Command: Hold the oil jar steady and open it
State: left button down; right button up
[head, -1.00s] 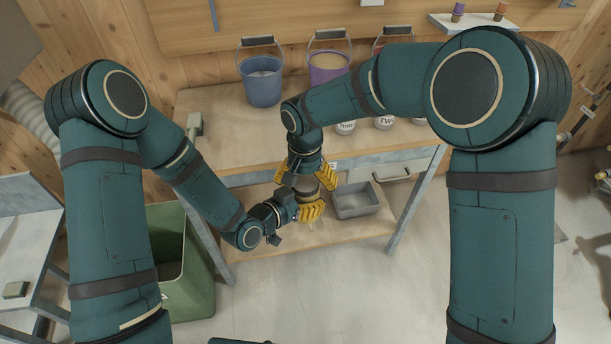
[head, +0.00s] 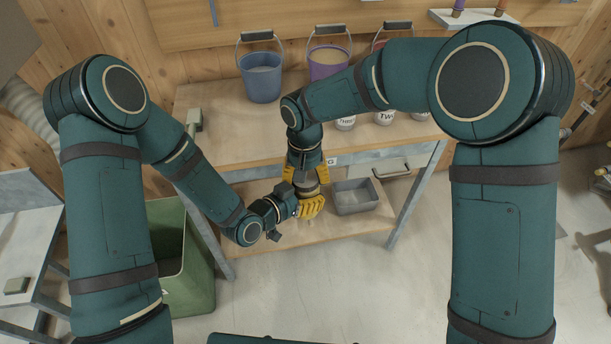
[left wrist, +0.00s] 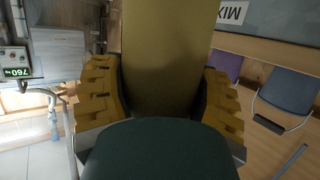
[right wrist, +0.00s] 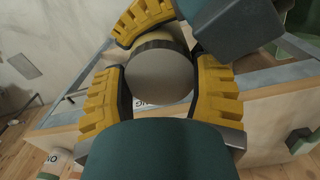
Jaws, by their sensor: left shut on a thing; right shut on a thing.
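The oil jar (head: 309,190) is small and mostly hidden between my grippers in the head view, in front of the workbench. Its yellowish-brown body (left wrist: 165,50) fills the middle of the left wrist view. Its round grey lid (right wrist: 158,76) faces the right wrist camera, with a dark band around its edge. My left gripper (head: 312,205) is shut on the jar body from the side; its yellow fingers lie on both sides. My right gripper (head: 306,174) comes from above and is shut on the lid, with fingers (right wrist: 160,95) on either side of it.
The workbench (head: 230,130) carries a blue bucket (head: 262,82), a purple bucket (head: 328,66) and small labelled jars. A grey tray (head: 356,198) sits on the lower shelf close to the grippers' right. A green bin (head: 190,270) stands to the left.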

jog(key=o, duration=1.2)
jog(key=shift+o, duration=0.2)
jog(key=shift+o, duration=0.3)
jog(key=shift+r, duration=2.3)
notch_tip(320, 180, up, 3)
jog(key=m, duration=0.2)
jog(key=shift+a+m, duration=0.1)
jog(key=shift+m, duration=0.2)
jog(key=shift+f, duration=3.85)
jog(key=c, duration=1.3)
jog(key=shift+n, duration=1.3)
